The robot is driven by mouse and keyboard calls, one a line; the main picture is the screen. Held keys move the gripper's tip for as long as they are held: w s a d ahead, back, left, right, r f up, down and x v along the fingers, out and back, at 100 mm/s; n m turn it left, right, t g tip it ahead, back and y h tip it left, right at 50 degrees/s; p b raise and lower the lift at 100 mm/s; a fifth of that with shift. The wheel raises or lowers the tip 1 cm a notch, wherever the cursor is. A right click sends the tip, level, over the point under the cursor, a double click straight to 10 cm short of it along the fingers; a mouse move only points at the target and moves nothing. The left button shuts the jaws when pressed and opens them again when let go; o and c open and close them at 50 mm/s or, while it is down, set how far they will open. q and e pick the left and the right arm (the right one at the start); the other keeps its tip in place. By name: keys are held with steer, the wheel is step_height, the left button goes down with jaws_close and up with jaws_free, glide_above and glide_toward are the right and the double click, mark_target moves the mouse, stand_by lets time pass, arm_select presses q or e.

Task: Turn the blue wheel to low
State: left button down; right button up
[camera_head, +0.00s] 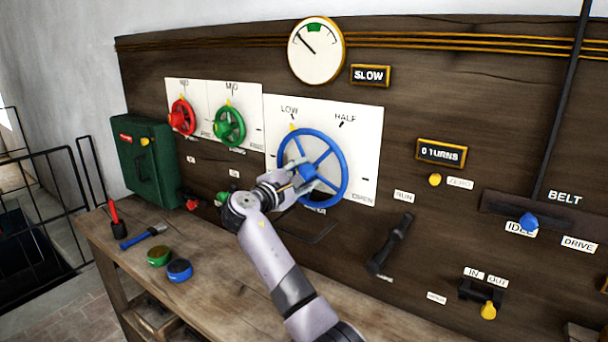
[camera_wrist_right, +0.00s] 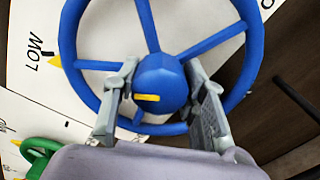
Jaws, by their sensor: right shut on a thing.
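The blue wheel (camera_head: 310,170) is mounted on a white plate (camera_head: 367,130) marked LOW, HALF and OPEN. Its yellow pointer (camera_head: 292,127) stands by the LOW mark at the upper left. My right gripper (camera_head: 298,174) is at the wheel's centre. In the right wrist view its two fingers lie on either side of the blue hub (camera_wrist_right: 160,82), shut on it. A yellow mark shows on the hub, and the pointer shows close to the LOW lettering (camera_wrist_right: 37,55). The lower rim is partly hidden behind the gripper. My left gripper is not in view.
Red (camera_head: 182,117) and green (camera_head: 230,126) wheels are left of the blue one. A round gauge (camera_head: 316,50) and a SLOW sign (camera_head: 371,75) are above. A black lever (camera_head: 391,244) is to the right. The wooden bench (camera_head: 119,263) below holds tools and small tins.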

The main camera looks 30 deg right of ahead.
steer(key=o, duration=1.2)
steer(key=shift+c, duration=0.2)
steer(key=shift+a, duration=0.15)
steer(key=v, duration=1.2)
